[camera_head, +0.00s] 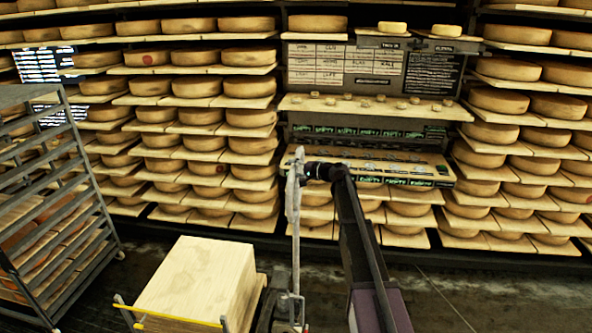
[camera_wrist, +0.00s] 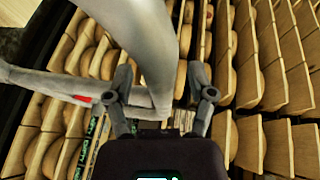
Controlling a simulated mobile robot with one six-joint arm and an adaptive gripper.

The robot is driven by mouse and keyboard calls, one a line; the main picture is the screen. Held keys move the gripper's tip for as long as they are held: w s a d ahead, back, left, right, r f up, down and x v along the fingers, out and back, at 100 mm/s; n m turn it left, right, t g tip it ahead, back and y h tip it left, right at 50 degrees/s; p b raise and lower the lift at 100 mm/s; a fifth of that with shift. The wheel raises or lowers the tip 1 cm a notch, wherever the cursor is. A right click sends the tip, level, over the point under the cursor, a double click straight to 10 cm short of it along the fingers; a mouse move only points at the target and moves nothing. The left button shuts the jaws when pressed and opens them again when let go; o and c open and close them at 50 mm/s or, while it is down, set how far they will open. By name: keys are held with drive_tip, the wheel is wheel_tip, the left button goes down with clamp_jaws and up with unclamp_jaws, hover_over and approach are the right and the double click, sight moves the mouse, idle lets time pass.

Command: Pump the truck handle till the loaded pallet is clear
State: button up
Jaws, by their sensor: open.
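The truck handle (camera_head: 295,215) is a grey upright bar with a loop at its top, in the middle of the head view. My gripper (camera_head: 308,172) is at the right side of that loop. In the wrist view the grey handle (camera_wrist: 150,35) curves large between and beyond my open fingers (camera_wrist: 160,78), with a small red part on its side bar. I cannot tell whether the fingers touch it. The load (camera_head: 200,280) is a pale wooden block left of the handle's foot. The pallet's underside and the forks are hidden, so any floor gap cannot be seen.
A metal rack (camera_head: 55,200) stands at the left. Shelves of cheese wheels (camera_head: 250,86) fill the back wall, with a board (camera_head: 345,66) above a ledge. A yellow bar (camera_head: 168,315) crosses in front of the load. Dark floor (camera_head: 500,290) lies open at the right.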

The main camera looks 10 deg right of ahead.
clamp_jaws()
drive_tip(key=shift+d, duration=0.25)
drive_tip(key=shift+s, duration=0.1)
